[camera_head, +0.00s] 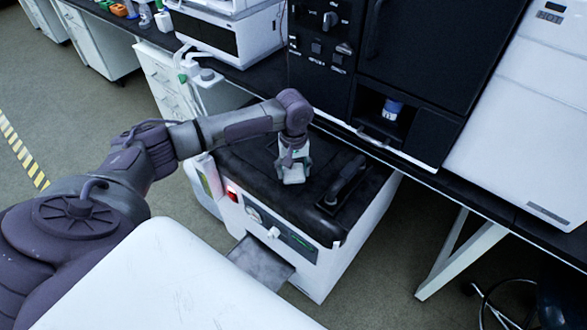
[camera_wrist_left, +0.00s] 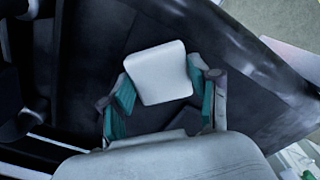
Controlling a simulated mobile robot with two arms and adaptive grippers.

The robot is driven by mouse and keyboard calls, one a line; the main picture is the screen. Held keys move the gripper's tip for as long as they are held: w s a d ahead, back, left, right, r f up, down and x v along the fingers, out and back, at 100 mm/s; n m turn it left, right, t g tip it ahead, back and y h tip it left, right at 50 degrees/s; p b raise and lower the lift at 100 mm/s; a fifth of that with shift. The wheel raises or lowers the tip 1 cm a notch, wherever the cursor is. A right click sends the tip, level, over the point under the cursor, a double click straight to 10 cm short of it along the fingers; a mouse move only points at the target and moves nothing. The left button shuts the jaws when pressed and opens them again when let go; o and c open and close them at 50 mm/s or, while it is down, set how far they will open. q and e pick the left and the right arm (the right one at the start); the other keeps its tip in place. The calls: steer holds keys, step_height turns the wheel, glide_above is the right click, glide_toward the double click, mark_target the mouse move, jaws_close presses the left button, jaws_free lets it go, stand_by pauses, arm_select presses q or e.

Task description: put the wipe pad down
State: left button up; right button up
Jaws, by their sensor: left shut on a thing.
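The wipe pad is a small white block (camera_wrist_left: 158,73) between the two teal-padded fingers of my left gripper (camera_wrist_left: 160,95) in the left wrist view. In the head view the wipe pad (camera_head: 294,174) shows white at the tip of my left gripper (camera_head: 292,163), over the black top of a white machine (camera_head: 265,200). My left gripper is shut on the pad. I cannot tell whether the pad touches the black top. My right gripper is in neither view.
A black handle (camera_head: 345,182) stands on the machine's top, right of the pad. A black-fronted instrument (camera_head: 395,60) stands on the bench behind, with a blue-capped vial (camera_head: 392,109) in its recess. A metal tray (camera_head: 262,262) sticks out at the machine's front.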

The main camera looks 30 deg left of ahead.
mark_target(294, 172)
arm_select(q)
steer(key=shift+f, duration=0.1)
steer(key=o, duration=1)
step_height(294, 172, up, 12)
steer(key=shift+r+p, duration=0.15)
steer(key=shift+p, duration=0.35)
